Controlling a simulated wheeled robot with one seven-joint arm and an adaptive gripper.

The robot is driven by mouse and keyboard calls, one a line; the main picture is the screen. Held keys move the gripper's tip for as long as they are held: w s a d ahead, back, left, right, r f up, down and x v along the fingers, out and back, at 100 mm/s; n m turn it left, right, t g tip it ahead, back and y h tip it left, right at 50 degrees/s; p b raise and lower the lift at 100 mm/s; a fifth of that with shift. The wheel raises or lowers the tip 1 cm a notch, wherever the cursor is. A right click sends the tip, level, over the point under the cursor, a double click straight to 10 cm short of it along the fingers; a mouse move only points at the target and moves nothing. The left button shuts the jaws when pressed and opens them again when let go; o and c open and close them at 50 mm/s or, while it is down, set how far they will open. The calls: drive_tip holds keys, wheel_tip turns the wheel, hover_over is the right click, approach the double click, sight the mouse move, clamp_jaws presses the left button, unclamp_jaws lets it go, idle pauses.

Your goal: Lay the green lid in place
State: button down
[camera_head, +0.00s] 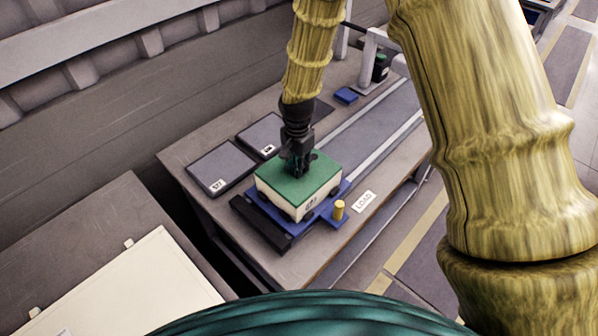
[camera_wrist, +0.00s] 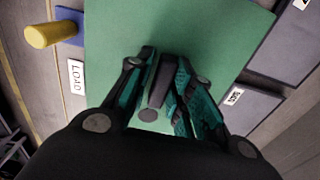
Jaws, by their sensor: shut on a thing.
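The green lid (camera_head: 297,183) lies over the top of a cream box (camera_head: 281,203) in the head view. It looks level and roughly lined up with the box; I cannot tell whether it is fully seated. The lid also fills much of the wrist view (camera_wrist: 225,35). My gripper (camera_head: 299,170) points down over the lid's middle. In the wrist view its fingers (camera_wrist: 160,85) are closed around a dark upright knob (camera_wrist: 155,95) on the lid. The box's far sides are hidden.
The box sits on a blue carrier (camera_head: 327,214) with a yellow peg (camera_head: 339,209), by a LOAD label (camera_head: 364,202). Two dark grey pads (camera_head: 220,168) lie to the left. A grey track (camera_head: 380,125) runs toward the back. A small blue block (camera_head: 346,96) lies behind.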

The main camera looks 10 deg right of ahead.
drive_tip(key=shift+f, duration=0.4)
drive_tip(key=shift+w+r+p, duration=0.2)
drive_tip(key=shift+r+p, duration=0.3)
drive_tip(key=shift+r, duration=0.1)
drive_tip(key=shift+w+r+p, duration=0.2)
drive_tip(key=shift+r+p, duration=0.3)
drive_tip(key=shift+r, duration=0.05)
drive_tip(key=shift+s+d+r+p, duration=0.15)
drive_tip(key=shift+r+p, duration=0.25)
drive_tip(key=shift+r, duration=0.3)
drive_tip(key=shift+r+p, duration=0.5)
drive_tip(key=shift+r, duration=0.15)
drive_tip(key=shift+r+p, duration=0.65)
drive_tip(key=shift+r, duration=0.4)
drive_tip(key=shift+f, duration=0.15)
drive_tip(key=shift+s+a+f+b, duration=0.15)
drive_tip(key=shift+f+b, duration=0.35)
drive_tip(key=shift+f, duration=0.5)
drive_tip(key=shift+w+a+f+b, duration=0.15)
drive_tip(key=shift+f+b, duration=0.3)
drive_tip(key=shift+f, duration=0.5)
drive_tip(key=shift+s+f, duration=0.15)
drive_tip(key=shift+f, duration=0.7)
